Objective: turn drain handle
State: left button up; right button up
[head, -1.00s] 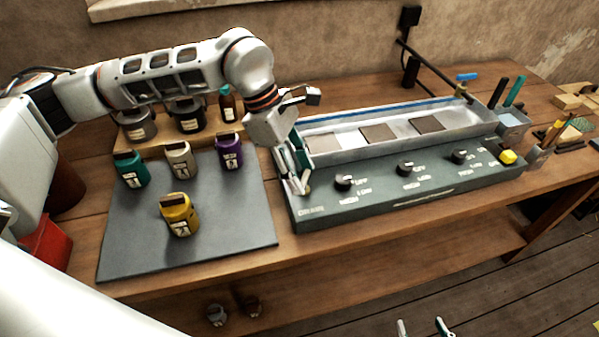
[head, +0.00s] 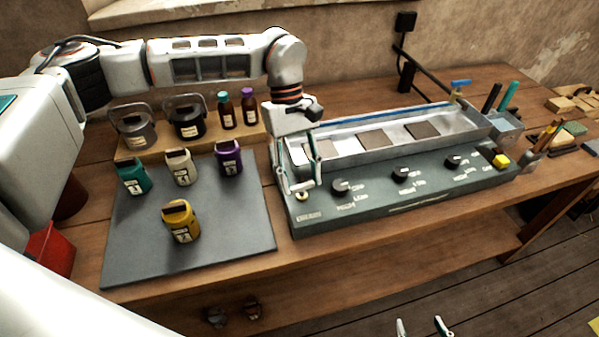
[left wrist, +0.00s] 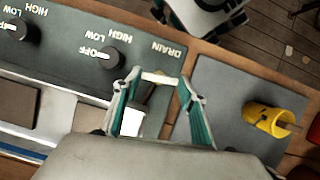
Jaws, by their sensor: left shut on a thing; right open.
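The drain handle (head: 302,196) is a small pale-brass piece at the front left corner of the grey-green press unit (head: 400,203), near the DRAIN label. My left gripper (head: 300,188) is down over it, its two teal and white fingers closed on the handle and hiding most of it. In the left wrist view a pale bar (left wrist: 160,78), likely the handle, lies between the fingertips of the left gripper (left wrist: 163,82). My right gripper (head: 424,326) is open and empty at the bottom edge of the head view, away from the bench.
Black knobs (head: 341,186) with OFF, LOW and HIGH marks line the panel. A metal trough (head: 470,122) with flat tiles is behind. To the left is a dark mat (head: 235,230) with a yellow jar (head: 180,222) and other coloured jars. The mat's front is clear.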

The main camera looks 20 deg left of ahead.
pick_arm(q)
jog(key=shift+w+m+y, duration=0.1)
jog(key=shift+m+y, duration=0.2)
jog(key=shift+m, duration=0.5)
jog(key=o, duration=1.1)
jog(key=v, duration=1.2)
jog(key=shift+w, duration=0.15)
